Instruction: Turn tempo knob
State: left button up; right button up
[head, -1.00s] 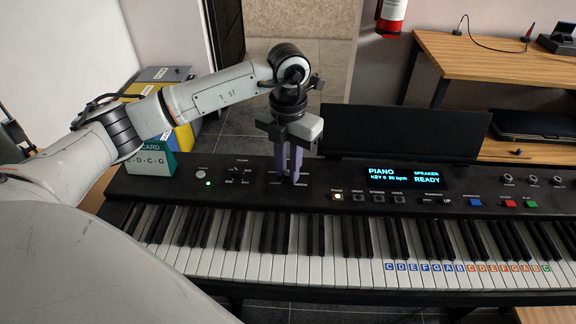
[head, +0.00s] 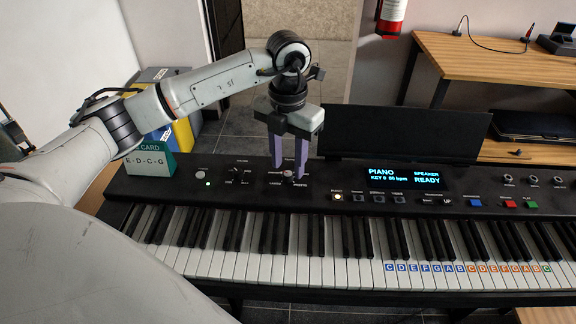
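The tempo knob (head: 288,175) is a small dark dial with a pale top on the black panel of the keyboard (head: 320,187), ringed by small white labels. My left gripper (head: 289,171) points down at it from above. Its two purple fingers are spread apart, one on each side of the knob, with a visible gap between them. Whether the fingertips touch the panel, I cannot tell. The display (head: 404,177) reads PIANO, with a key and bpm line and SPEAKER READY; the bpm figure is too small to read surely. My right gripper is out of view.
Another knob (head: 236,181) and a pale round button (head: 201,174) sit to the left on the panel. A black music stand (head: 405,133) rises behind the display.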

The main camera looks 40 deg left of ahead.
aim_at(288, 173)
pick_arm(q)
notch_tip(288, 173, up, 8)
jog(key=shift+r, duration=0.15)
dwell(0.6)
